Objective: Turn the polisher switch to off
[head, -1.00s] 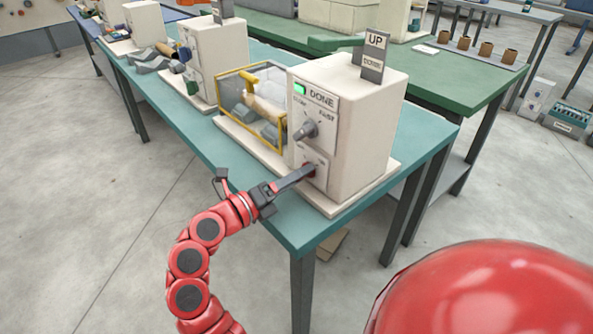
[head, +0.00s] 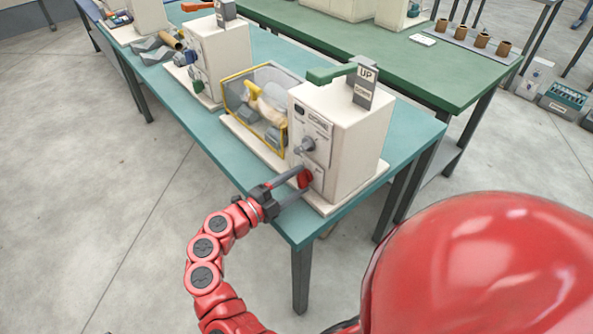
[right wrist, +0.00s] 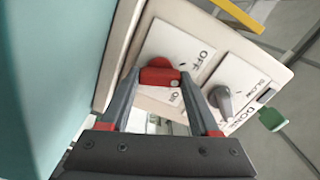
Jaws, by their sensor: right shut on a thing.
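A cream machine (head: 340,135) with a DONE plate, a grey speed knob (head: 305,146) and a red switch knob (head: 305,177) stands at the teal table's near end. My right gripper (head: 296,185) reaches the lower front panel and is shut on the red knob. In the right wrist view, the red knob (right wrist: 160,77) sits between my right gripper's fingertips (right wrist: 161,80), beside a white plate (right wrist: 172,52) lettered OFF and, less clearly, ON. A pale spot shows at the knob's right end; its exact setting is unclear. My left gripper is out of view.
A yellow-framed guard (head: 226,100) joins the machine's left side. More machines stand farther along the teal table (head: 410,128). A green table (head: 440,85) is behind.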

